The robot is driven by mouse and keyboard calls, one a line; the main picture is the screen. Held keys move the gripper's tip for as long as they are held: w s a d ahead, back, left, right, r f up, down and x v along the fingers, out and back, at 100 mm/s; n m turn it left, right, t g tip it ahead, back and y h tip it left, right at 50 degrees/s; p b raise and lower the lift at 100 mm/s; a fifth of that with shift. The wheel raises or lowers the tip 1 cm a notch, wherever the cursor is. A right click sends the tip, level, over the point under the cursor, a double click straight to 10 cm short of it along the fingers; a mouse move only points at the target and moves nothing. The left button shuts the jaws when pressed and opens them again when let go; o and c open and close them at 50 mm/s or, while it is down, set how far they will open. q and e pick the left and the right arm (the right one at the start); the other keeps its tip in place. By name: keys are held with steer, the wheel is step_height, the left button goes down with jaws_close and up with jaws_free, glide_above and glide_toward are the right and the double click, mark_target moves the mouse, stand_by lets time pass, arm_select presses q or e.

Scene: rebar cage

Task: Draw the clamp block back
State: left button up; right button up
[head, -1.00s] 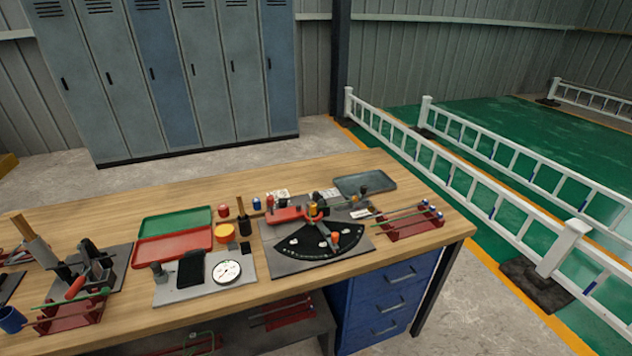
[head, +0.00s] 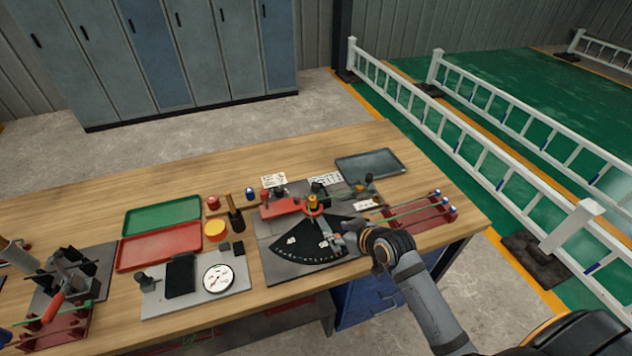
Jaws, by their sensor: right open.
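The bending fixture with a black, fan-shaped scale plate (head: 300,240) sits on the wooden bench. A red block (head: 281,208), which looks like the clamp block, lies at the back left of its pivot. An orange-yellow post (head: 312,204) stands at the pivot. My right gripper (head: 338,238) is open over the right side of the scale plate, to the right of and nearer than the red block, apart from it. The gripper hides the lever's knob there; I cannot tell whether it touches it. My left gripper is out of view.
A red rack with green rods (head: 418,212) stands right of the fixture, close to my right arm. A dark tray (head: 370,163) lies behind. Red (head: 160,247) and green (head: 162,216) trays and a dial gauge (head: 218,278) lie left. Bare bench runs along the back.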

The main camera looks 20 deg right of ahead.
mark_target(317, 185)
steer(key=w+d+r+t+y, duration=0.15)
steer(key=w+r+t, duration=0.3)
steer(key=w, duration=0.45)
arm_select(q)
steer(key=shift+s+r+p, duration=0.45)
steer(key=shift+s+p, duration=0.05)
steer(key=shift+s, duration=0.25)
arm_select(e)
steer(key=shift+g, duration=0.55)
steer(key=x, duration=1)
steer(key=shift+w+d+r, duration=0.15)
jaws_close()
